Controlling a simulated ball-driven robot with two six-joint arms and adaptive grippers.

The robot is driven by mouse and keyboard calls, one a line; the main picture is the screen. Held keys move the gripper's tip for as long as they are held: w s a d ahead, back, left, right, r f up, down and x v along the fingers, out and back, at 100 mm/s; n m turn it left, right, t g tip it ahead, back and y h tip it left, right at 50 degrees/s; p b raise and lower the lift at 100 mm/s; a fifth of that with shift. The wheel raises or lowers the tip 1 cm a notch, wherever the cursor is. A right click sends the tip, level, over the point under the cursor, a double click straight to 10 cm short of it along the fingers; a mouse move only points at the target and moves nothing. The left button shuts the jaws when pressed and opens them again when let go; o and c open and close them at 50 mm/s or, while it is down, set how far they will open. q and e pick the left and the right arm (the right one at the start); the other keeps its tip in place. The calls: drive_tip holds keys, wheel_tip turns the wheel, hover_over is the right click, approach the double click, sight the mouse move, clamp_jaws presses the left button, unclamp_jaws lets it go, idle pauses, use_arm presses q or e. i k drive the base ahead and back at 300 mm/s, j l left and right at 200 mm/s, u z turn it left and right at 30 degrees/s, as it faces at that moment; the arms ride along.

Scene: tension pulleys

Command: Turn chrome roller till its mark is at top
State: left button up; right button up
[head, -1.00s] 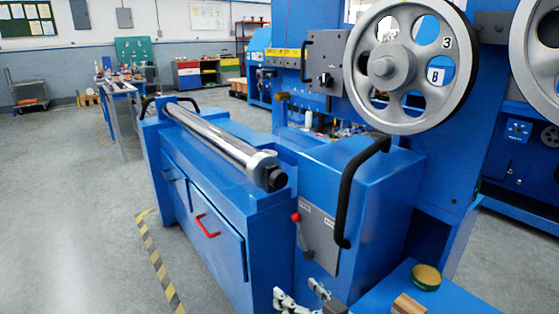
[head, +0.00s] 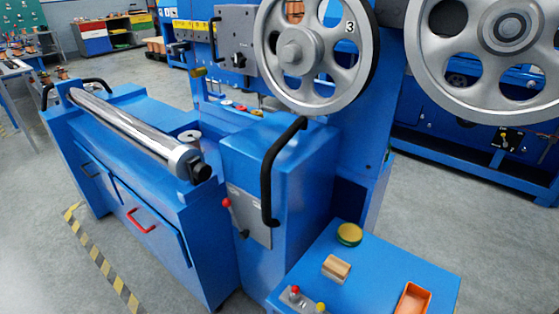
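The chrome roller (head: 128,128) lies along the top of a blue machine cabinet at the left of the head view. It is long and shiny, with a grey collar and a dark end stub (head: 201,172) at its near end. I cannot make out a mark on it. Neither of my grippers shows in the head view now.
A black curved handle (head: 270,175) and a red-knobbed lever (head: 228,204) are on the near blue housing. Large spoked pulleys (head: 348,83) stand behind it. A blue table (head: 390,263) at lower right holds a round tin (head: 349,234), a wooden block (head: 336,268) and an orange tray (head: 413,299). Open floor lies left.

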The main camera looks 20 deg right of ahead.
sight(169, 153)
drive_tip(key=i+j+z, duration=0.25)
drive_tip(key=z, duration=0.15)
drive_tip(key=i+j+z, duration=0.25)
drive_tip(key=z, duration=0.2)
drive_tip(key=i+j+z, duration=0.15)
drive_tip(key=j+z, duration=0.25)
